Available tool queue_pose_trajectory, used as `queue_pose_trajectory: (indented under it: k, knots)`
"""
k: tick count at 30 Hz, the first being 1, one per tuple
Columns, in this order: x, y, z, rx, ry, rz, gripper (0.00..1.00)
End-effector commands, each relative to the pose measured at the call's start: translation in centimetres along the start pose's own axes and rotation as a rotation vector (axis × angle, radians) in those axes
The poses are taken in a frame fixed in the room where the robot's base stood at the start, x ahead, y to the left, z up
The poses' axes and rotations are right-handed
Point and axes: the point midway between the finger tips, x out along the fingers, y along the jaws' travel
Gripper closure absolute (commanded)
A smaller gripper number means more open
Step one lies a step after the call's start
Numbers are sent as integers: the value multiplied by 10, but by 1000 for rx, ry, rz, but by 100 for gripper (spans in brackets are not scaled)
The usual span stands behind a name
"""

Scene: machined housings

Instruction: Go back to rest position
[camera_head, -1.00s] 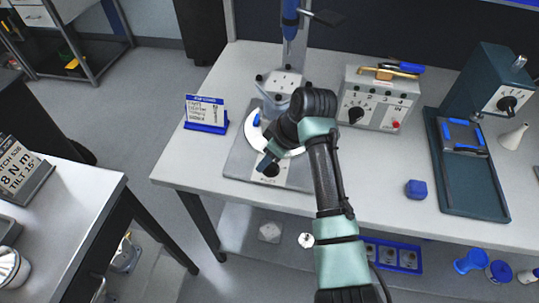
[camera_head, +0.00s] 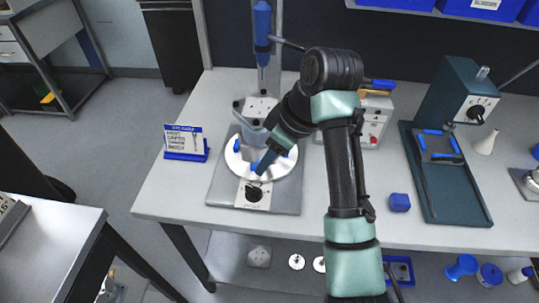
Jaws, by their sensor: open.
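My arm rises from the bottom of the view, bends at a dark elbow and comes down to the left. My gripper (camera_head: 262,164), a dark end with a teal band above it, is over the right part of a white round plate (camera_head: 240,167). It looks open, and I see no part held in it; its fingertips are small and partly lost against the blue pieces on the plate. The plate sits on a grey fixture base (camera_head: 222,191) with a black knob at its front. Whether the gripper touches the plate I cannot tell.
A blue-based sign (camera_head: 185,144) stands left of the fixture, and a blue-handled press (camera_head: 262,30) behind it. My arm partly hides a control box (camera_head: 372,125). A blue block (camera_head: 399,203) and dark green tray (camera_head: 450,205) are on the right.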

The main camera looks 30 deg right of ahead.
Motion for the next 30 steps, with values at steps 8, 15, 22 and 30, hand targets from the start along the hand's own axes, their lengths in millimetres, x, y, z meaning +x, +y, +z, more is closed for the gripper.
queue_pose_trajectory:
  k: [8, 15, 22, 30]
  knots:
    - [0, 0, 0, 0, 0, 0, 54]
    - [-4, 0, -18, -3, 39, 46, 54]
    - [-65, -10, -140, 22, 413, 360, 54]
    - [-228, -78, -244, 88, 1085, 624, 54]
